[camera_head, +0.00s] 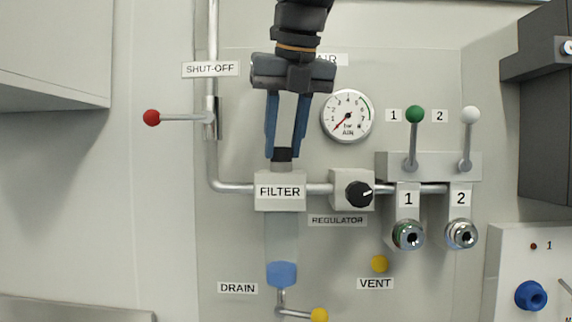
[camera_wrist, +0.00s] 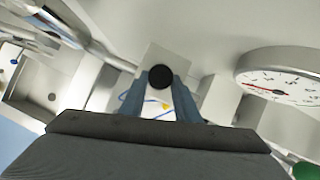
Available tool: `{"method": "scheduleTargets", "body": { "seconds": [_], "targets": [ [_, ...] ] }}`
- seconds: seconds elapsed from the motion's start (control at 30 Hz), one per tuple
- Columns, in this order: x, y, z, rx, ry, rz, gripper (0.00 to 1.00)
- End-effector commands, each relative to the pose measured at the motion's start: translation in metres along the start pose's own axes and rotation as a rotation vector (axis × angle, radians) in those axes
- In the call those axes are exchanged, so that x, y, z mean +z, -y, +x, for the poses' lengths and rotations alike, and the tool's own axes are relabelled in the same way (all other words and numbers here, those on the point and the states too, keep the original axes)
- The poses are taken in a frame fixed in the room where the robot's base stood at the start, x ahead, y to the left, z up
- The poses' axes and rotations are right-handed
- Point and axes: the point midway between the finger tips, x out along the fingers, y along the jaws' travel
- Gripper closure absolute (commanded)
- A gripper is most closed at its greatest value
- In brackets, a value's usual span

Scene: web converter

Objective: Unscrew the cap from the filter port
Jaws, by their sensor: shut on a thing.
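The black cap (camera_head: 282,154) sits on top of the short grey filter port (camera_head: 282,166), above the block labelled FILTER (camera_head: 280,202). My gripper (camera_head: 283,150) comes from above with its two blue fingers shut on the cap, one on each side. In the wrist view the cap (camera_wrist: 160,76) shows as a dark round disc between the fingertips. I cannot tell from these frames whether the cap's thread is engaged.
A pressure gauge (camera_head: 347,116) is close to the right of my fingers. The shut-off lever with its red knob (camera_head: 152,118) is at left. The regulator knob (camera_head: 359,194) is right of the filter. Levers with a green knob (camera_head: 415,114) and a white knob (camera_head: 471,115) stand farther right.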

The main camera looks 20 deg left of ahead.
Motion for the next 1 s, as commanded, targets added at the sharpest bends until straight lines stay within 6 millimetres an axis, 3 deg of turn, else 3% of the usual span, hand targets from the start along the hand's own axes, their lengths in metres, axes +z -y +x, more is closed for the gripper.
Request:
{"method": "scheduleTargets", "body": {
  "seconds": [0.63,0.67,0.73,1.0],
  "targets": [
    [0.0,0.001,-0.0004,0.02,0.003,-0.039,1.0],
    [0.0,0.001,-0.0004,0.02,0.003,-0.039,0.68],
    [-0.0001,0.001,-0.0004,0.02,0.002,-0.039,0.56],
    [-0.0003,0.0007,-0.0004,0.02,0.002,-0.038,0.55]
  ]
}}
